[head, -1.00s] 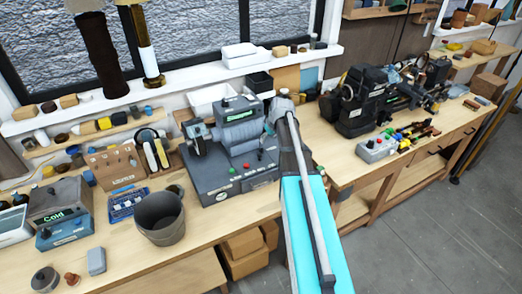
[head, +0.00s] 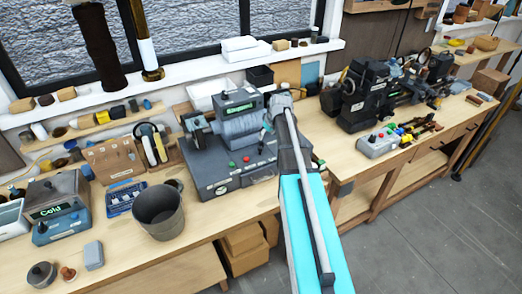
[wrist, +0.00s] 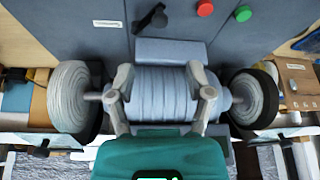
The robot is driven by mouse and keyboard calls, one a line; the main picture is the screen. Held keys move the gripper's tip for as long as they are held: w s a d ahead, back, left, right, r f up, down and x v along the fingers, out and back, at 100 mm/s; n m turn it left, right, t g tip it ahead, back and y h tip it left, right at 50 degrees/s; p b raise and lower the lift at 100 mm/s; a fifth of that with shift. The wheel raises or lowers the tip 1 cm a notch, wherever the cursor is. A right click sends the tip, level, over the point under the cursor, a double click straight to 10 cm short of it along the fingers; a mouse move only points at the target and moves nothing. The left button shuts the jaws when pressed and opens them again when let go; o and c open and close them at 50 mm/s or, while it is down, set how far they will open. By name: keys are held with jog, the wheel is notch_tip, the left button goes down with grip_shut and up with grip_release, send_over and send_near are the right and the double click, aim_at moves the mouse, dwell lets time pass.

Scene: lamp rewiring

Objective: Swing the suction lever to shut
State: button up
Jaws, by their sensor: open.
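The suction lever (wrist: 150,18) is a small black lever on the grey front panel of the buffing machine, between a white label and the red button. In the head view it seems to be a small dark shape (head: 262,148) right of the red button, partly unclear. The machine's ribbed blue-grey motor body (wrist: 160,100) lies between two pale wheels. My gripper (wrist: 160,78) is open and empty, with its fingers spread over the motor body. The lever is beyond the fingertips, not between them. In the head view my arm hides most of the gripper.
A dark bucket (head: 159,211) stands in front of the machine at left. The red button (wrist: 205,8) and green button (wrist: 243,13) are close to the lever.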

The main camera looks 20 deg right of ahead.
aim_at(260, 147)
jog(key=shift+b+x, duration=4.65)
jog(key=shift+x, duration=0.7)
grip_shut()
